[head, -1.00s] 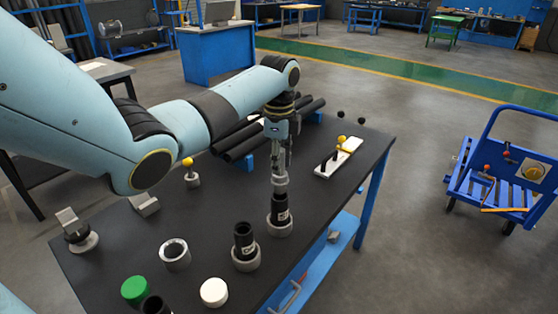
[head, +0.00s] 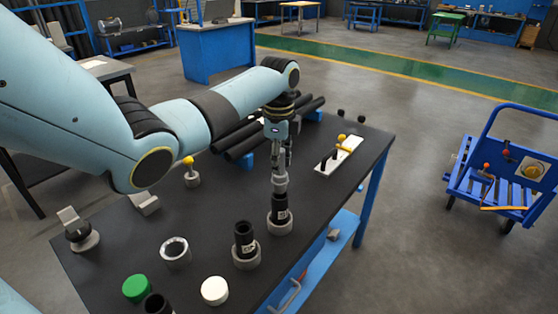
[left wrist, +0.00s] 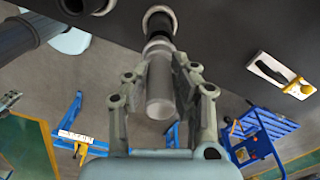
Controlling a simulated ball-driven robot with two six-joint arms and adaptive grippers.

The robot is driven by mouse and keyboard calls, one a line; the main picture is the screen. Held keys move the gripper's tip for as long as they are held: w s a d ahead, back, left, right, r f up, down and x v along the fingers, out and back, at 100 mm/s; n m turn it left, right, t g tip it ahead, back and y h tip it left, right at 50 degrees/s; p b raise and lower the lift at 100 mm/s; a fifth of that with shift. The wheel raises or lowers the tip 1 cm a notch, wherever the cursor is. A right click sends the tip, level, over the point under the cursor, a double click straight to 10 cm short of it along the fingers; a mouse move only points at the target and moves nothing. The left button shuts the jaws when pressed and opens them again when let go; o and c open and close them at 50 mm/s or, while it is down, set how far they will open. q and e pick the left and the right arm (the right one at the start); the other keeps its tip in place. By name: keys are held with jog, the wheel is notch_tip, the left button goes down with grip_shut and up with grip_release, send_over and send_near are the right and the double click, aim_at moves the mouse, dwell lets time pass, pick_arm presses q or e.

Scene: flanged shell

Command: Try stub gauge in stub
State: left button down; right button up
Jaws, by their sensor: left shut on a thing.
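My left gripper (head: 281,168) is shut on a grey cylindrical gauge (head: 280,184), held upright above a black stub (head: 279,203). The stub stands in a grey ring collar (head: 279,226) near the table's right edge. The gauge's lower end is at the stub's mouth; I cannot tell whether it has entered. In the left wrist view the gauge (left wrist: 159,95) lies between the fingers, in line with the black stub (left wrist: 157,45). My right gripper is out of view.
On the black table (head: 215,215) stand a second black stub in a collar (head: 245,247), an empty collar (head: 175,252), a green cap (head: 136,288) and a white cap (head: 214,291). A white holder (head: 338,156) and black pipes (head: 243,147) lie behind.

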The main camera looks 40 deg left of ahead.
pick_arm(q)
jog(key=shift+f+b, duration=0.55)
jog(key=shift+f, duration=0.5)
jog(key=shift+f+b, duration=0.8)
jog(key=shift+f, duration=0.55)
dwell(0.7)
jog(key=shift+r+p, duration=1.4)
jog(key=shift+r, duration=3.45)
jog(key=shift+f, duration=0.1)
